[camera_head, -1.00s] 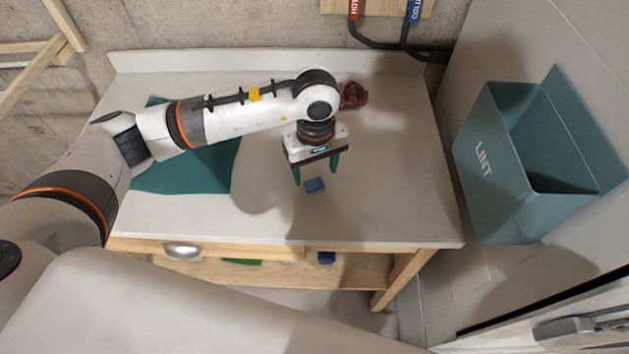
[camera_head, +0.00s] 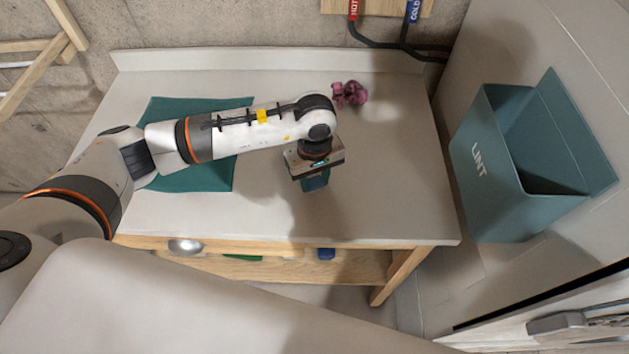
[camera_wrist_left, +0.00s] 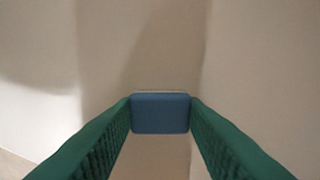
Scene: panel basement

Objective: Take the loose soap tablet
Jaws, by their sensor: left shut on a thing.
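The loose soap tablet is a small blue block (camera_wrist_left: 160,113), seen between the two green fingers in the left wrist view. My left gripper (camera_head: 315,183) is low over the white table top in the head view, and its fingers touch the tablet on both sides. It is shut on the tablet. In the head view the gripper body and fingers hide most of the tablet. I cannot tell whether the tablet still touches the table. My right gripper is not in view.
A teal cloth (camera_head: 205,175) lies on the white table (camera_head: 400,200) under my left arm. A crumpled pink thing (camera_head: 350,94) lies behind the gripper. A teal LINT bin (camera_head: 495,190) is at the right. A blue item (camera_head: 326,254) shows below the table's front edge. The table's right side is clear.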

